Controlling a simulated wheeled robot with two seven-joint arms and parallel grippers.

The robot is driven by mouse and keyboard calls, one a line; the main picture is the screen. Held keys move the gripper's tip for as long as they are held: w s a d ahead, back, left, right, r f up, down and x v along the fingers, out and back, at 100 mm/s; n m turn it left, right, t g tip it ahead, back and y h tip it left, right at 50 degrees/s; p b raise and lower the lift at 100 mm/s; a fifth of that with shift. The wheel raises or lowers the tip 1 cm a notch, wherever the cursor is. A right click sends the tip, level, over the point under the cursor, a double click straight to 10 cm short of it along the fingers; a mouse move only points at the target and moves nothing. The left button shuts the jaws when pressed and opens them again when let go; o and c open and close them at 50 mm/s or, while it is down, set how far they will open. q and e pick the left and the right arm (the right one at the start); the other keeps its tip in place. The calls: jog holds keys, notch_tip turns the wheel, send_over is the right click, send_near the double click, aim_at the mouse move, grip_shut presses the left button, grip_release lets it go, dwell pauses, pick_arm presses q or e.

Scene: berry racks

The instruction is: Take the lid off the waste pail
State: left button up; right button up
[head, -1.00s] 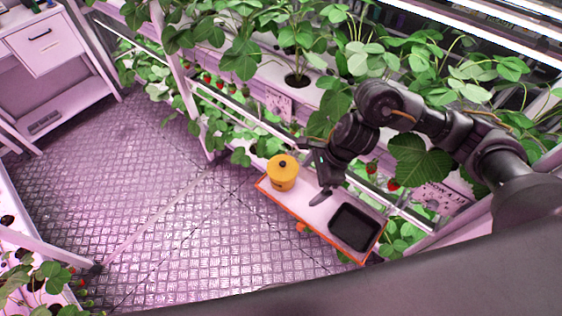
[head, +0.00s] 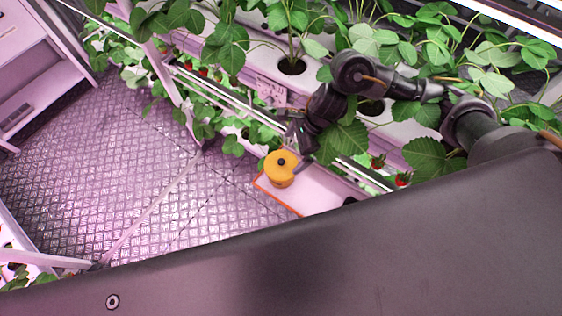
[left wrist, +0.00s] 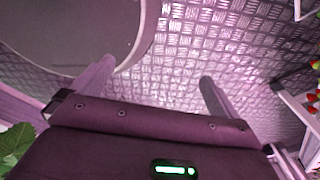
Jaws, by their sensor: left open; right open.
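My left gripper (left wrist: 155,88) shows in the left wrist view, open and empty above the patterned floor. It is not in the head view.
Strawberry racks with leafy plants (head: 228,45) run behind the shelf, and leaves crowd my right arm. A dark tray (head: 350,200) on the shelf is almost wholly hidden by a dark part of me. The metal floor (head: 100,150) to the left is clear.

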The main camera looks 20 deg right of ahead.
aim_at(285, 162)
jog(key=shift+w+a+f, duration=0.15)
jog(key=shift+a+f, duration=0.05)
jog(key=shift+f, duration=0.3)
jog(key=shift+w+a+f, duration=0.15)
jog(key=shift+f, duration=0.45)
jog(key=shift+a+f+p, duration=0.15)
jog(key=shift+p, duration=0.25)
jog(key=p+x, duration=0.1)
jog(key=x, duration=0.2)
jog(key=shift+s+a+f+p, duration=0.1)
jog(key=shift+a+f+p, duration=0.05)
jog(key=shift+f+p, duration=0.15)
jog(key=shift+a+f, duration=0.15)
jog(key=shift+f, duration=0.35)
jog(key=c, duration=1.1)
pick_arm(q)
jog(key=r, duration=0.1)
jog(key=w+r, duration=0.1)
jog(key=shift+w+r, duration=0.1)
jog(key=shift+r, duration=0.2)
pick_arm(e)
jog(key=shift+s, duration=0.15)
jog(key=c, duration=0.4)
